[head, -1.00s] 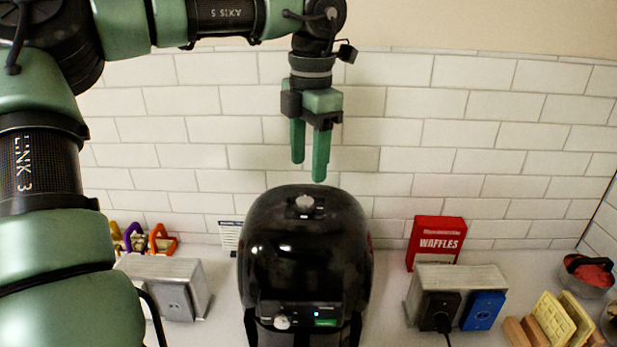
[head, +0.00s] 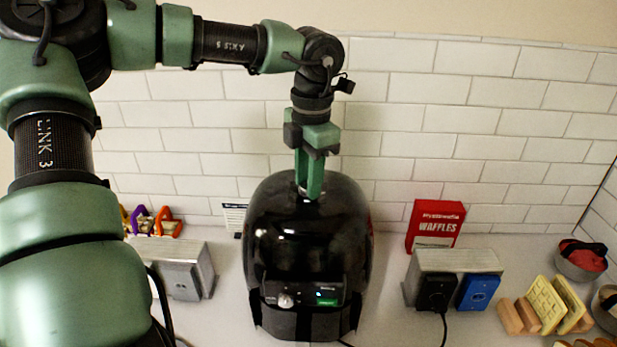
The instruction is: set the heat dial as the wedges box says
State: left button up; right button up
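A black domed appliance (head: 308,235) stands mid-counter. The task's wedges box is not clearly identifiable. A red box (head: 436,220) reads "WAFFLES"; its smaller print is unreadable. My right gripper is out of view.
A metal outlet block (head: 455,262) with a black plug (head: 436,292) and blue plate (head: 478,292) stands right of the appliance. Another metal block (head: 180,270) stands left. A tiled wall is behind.

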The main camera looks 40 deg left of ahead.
pick_arm(q)
grip_shut()
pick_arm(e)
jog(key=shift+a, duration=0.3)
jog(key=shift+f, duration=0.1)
